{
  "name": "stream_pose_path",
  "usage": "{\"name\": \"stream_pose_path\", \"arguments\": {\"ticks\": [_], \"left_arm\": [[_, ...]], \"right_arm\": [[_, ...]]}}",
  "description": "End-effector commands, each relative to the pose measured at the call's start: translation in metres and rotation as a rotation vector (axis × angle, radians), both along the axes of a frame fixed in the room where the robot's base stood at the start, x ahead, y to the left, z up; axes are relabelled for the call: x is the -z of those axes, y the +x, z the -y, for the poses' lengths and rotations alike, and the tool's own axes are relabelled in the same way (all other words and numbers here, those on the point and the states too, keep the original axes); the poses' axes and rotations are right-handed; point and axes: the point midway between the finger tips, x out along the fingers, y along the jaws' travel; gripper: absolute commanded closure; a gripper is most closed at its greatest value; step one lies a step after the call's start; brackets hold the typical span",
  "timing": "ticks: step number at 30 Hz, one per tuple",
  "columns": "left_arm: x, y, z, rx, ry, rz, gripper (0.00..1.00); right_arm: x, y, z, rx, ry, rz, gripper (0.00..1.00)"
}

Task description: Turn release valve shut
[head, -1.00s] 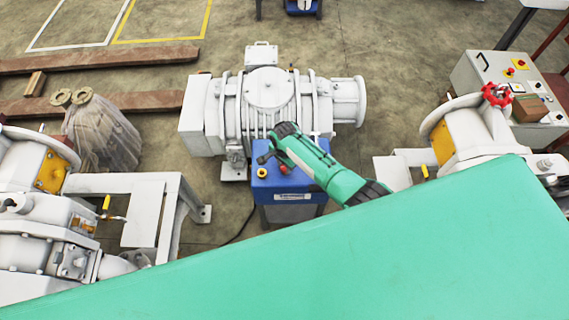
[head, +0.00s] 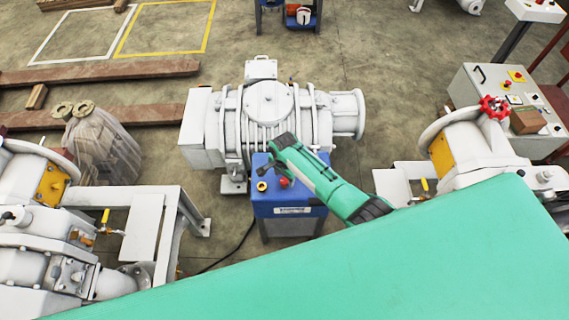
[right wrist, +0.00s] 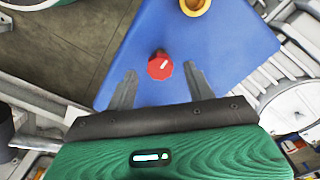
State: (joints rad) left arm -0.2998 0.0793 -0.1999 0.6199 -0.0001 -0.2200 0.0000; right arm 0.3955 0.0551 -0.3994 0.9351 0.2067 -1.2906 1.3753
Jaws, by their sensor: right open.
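A red round knob (head: 284,182) with a white mark, which looks like the release valve, sits on top of the blue box (head: 292,210). It also shows in the right wrist view (right wrist: 160,66), on the blue top face (right wrist: 215,45). My right gripper (head: 263,167) is over the back of the box top. In the right wrist view its two grey fingers (right wrist: 161,70) are apart, and the knob appears between their tips. No contact with the knob is visible; the height gap cannot be told. My left gripper is not in view.
A yellow ring fitting (head: 262,186) sits beside the knob. A large white pump (head: 268,100) stands just behind the box. A pipe with a red handwheel (head: 494,106) is at right, and white machinery (head: 30,215) at left.

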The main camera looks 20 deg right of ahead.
Motion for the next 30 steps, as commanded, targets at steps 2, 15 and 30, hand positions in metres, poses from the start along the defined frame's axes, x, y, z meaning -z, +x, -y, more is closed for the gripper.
{"name": "stream_pose_path", "arguments": {"ticks": [2, 15, 30], "left_arm": [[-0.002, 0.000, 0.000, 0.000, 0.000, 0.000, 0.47], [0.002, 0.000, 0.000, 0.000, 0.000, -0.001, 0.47], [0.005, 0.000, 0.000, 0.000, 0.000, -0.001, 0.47]], "right_arm": [[-0.014, 0.000, 0.001, 0.001, 0.001, 0.003, 0.47], [-0.093, 0.001, 0.000, 0.001, 0.001, 0.004, 0.47], [-0.122, 0.000, 0.001, 0.001, 0.000, 0.001, 0.47]]}}
